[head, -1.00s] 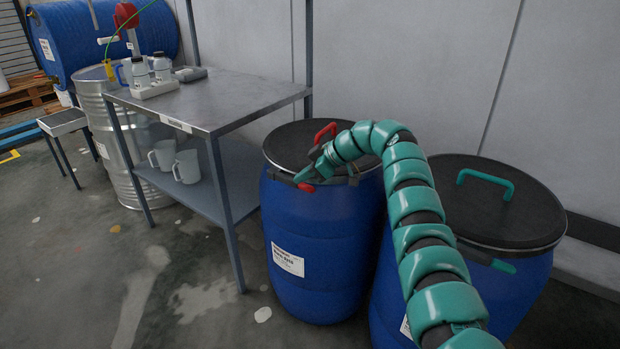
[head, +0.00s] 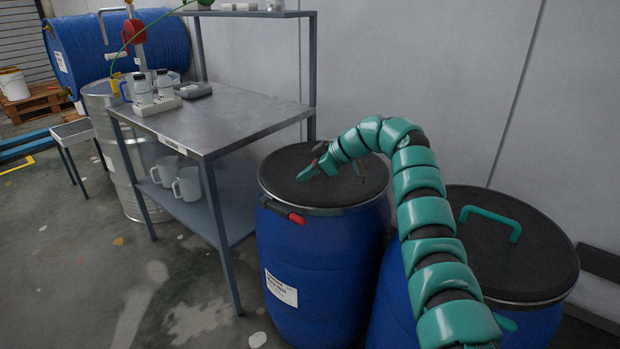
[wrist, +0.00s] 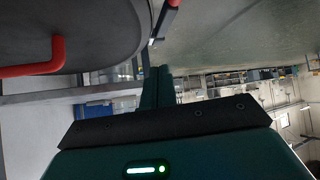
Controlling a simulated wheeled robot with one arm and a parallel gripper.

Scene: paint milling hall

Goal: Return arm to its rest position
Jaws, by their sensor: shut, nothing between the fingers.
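My gripper (head: 310,172) is shut and empty at the end of my teal segmented arm. In the head view it shows over the black lid (head: 355,192) of the left blue drum (head: 322,265). I cannot tell its exact height above the lid. In the wrist view the two teal fingers (wrist: 158,88) lie together with nothing between them. The same lid (wrist: 85,30) fills the upper left there, with a red handle (wrist: 35,62) on it. A red lever (head: 297,218) lies against the drum's rim. My arm partly hides the drums.
A second blue drum has a black lid (head: 545,255) and teal handle (head: 490,218), close beside my arm. A metal table (head: 235,115) with bottles (head: 143,88) stands left; jugs (head: 187,184) sit on its lower shelf. The wall is behind. Floor (head: 75,270) at left is open.

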